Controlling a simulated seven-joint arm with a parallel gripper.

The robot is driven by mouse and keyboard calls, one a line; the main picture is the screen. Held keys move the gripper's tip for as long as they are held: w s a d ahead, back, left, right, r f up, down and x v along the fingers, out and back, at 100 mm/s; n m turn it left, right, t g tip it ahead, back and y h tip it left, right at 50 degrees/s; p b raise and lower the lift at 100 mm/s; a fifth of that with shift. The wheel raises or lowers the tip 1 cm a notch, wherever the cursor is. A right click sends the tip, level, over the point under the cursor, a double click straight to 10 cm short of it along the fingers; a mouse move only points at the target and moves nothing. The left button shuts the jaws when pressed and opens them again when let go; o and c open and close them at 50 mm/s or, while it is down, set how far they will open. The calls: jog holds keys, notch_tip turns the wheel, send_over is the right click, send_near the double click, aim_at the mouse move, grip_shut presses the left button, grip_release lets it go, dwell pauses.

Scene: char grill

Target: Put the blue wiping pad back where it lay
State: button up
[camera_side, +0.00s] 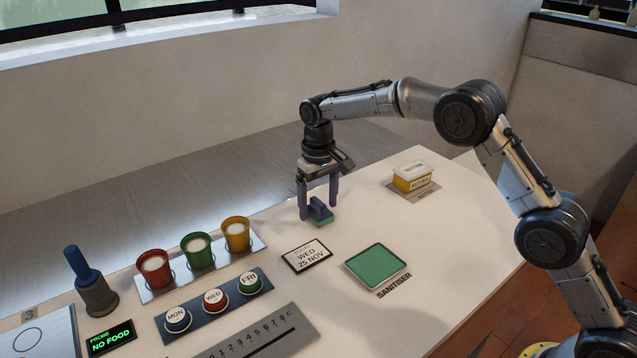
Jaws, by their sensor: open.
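The blue wiping pad (320,215) has a blue upright grip and a green lower layer. It appears to rest on the white table, behind the date card and left of the butter tub. My gripper (318,203) points straight down over it, with its two dark fingers on either side of the pad's grip. The fingers are apart; whether either one touches the pad I cannot tell. A square green sanitiser tray (377,265) lies to the front right of the pad, with the label SANITISER beside it.
A yellow butter tub (411,180) stands on a mat at the back right. A date card (307,255) lies in front of the pad. Red, green and yellow cups (197,250), day buttons (214,299), a ruler strip (262,338) and a blue-handled probe (92,285) fill the left front.

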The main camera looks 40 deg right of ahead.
aim_at(318, 201)
notch_tip(318, 201, up, 10)
jog(key=shift+r, duration=0.2)
jog(key=s+d+r+t, duration=0.1)
jog(key=s+d+r, duration=0.2)
jog(key=s+r, duration=0.45)
jog(key=s+d+r+t, duration=0.2)
jog(key=s+d+r, duration=0.15)
jog(key=s, duration=0.65)
jog(key=s+d+f+t, duration=0.1)
jog(key=s+f, duration=0.3)
jog(key=s, duration=0.7)
jog(key=s+d+f+t, duration=0.1)
jog(key=s+f, duration=0.3)
jog(key=s, duration=0.7)
jog(key=shift+d+t, duration=0.25)
jog(key=shift+t, duration=0.05)
